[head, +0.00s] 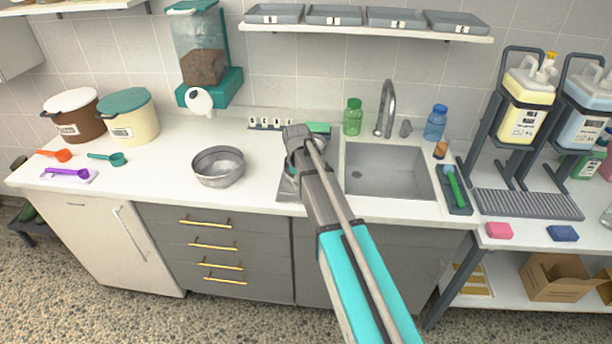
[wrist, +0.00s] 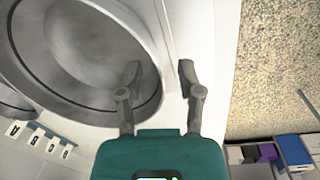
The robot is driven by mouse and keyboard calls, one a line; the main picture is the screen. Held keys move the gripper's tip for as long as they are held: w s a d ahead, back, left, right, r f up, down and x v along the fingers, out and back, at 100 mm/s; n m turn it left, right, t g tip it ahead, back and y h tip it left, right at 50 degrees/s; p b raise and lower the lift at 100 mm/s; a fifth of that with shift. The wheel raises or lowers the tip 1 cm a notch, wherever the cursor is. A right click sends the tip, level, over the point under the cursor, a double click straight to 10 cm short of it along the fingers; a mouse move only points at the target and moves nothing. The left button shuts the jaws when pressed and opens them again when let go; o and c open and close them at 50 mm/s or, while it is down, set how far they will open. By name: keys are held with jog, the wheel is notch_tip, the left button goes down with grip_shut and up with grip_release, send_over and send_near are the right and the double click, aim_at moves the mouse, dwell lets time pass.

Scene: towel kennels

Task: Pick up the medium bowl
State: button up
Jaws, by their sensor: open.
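In the wrist view a large round metal bowl (wrist: 85,45), likely the medium bowl, fills the upper left, seen from above. My gripper (wrist: 160,75) is open and empty at its right rim. The left finger overlaps the bowl's inside; the right finger is outside, over the white counter. I cannot tell whether either finger touches the bowl. Part of another metal rim (wrist: 12,112) shows at the left edge. In the head view a metal bowl (head: 218,168) stands upright on the counter left of my arm. My arm hides my fingers and most of the spot beneath.
Small label cards (head: 270,124) stand along the back, left of my arm. The counter is clear around the left bowl. Measuring scoops (head: 110,159) lie further left.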

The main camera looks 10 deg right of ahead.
grip_shut()
jog(key=shift+r, duration=0.25)
dwell(0.4)
notch_tip(320, 180, up, 2)
jog(key=p, duration=0.2)
jog(key=shift+r+p, duration=0.1)
jog(key=shift+p, duration=0.25)
jog(key=s+r+p, duration=1)
jog(key=s, duration=0.4)
jog(key=shift+r, duration=0.2)
jog(key=shift+a, duration=0.1)
